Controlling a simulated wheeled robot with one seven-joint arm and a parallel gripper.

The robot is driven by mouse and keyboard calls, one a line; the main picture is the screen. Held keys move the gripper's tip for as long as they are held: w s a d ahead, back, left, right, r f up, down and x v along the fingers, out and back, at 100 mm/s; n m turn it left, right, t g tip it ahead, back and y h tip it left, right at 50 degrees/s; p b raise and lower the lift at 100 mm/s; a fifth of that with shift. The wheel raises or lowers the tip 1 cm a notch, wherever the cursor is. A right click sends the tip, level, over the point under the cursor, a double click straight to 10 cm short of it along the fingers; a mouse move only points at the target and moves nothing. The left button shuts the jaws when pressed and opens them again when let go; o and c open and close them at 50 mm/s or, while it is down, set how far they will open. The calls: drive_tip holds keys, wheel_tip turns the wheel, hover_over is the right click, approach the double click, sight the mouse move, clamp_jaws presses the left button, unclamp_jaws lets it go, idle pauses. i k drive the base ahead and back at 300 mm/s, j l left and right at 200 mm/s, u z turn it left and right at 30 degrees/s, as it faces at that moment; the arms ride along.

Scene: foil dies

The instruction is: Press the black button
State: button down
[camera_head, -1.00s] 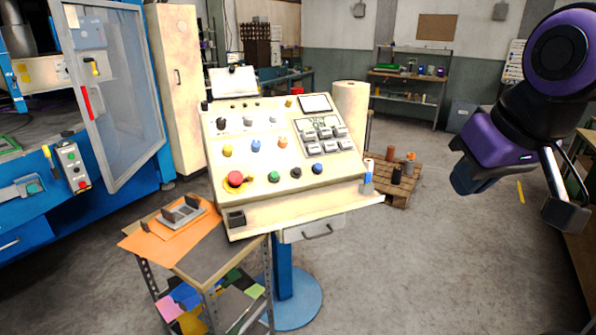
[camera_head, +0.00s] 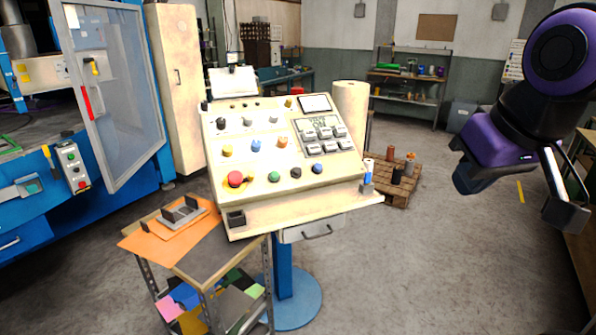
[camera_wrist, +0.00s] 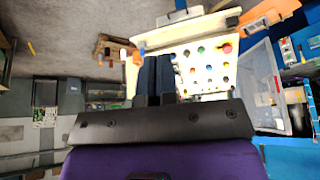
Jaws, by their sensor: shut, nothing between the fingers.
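The black button (camera_head: 296,172) is a small round knob in the bottom row of the sloped cream control panel (camera_head: 218,133). It sits between a green button (camera_head: 274,176) and a blue button (camera_head: 317,168). It also shows, small, in the wrist view (camera_wrist: 187,53), where the panel is upside down. My gripper (camera_head: 468,186) is well to the right of the panel, in the air and touching nothing. In the wrist view its dark fingers (camera_wrist: 156,60) are together and empty, and they cover part of the panel.
A red mushroom button (camera_head: 235,179) is left of the green one. A cart (camera_head: 205,262) with an orange sheet stands at the panel's front left. A blue machine with a clear door (camera_head: 118,100) is at left. A pallet (camera_head: 398,192) is behind right. The floor between panel and arm is clear.

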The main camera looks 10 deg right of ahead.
sight(297, 171)
drive_tip(key=i+j+z, duration=0.8)
drive_tip(key=k+j, duration=0.1)
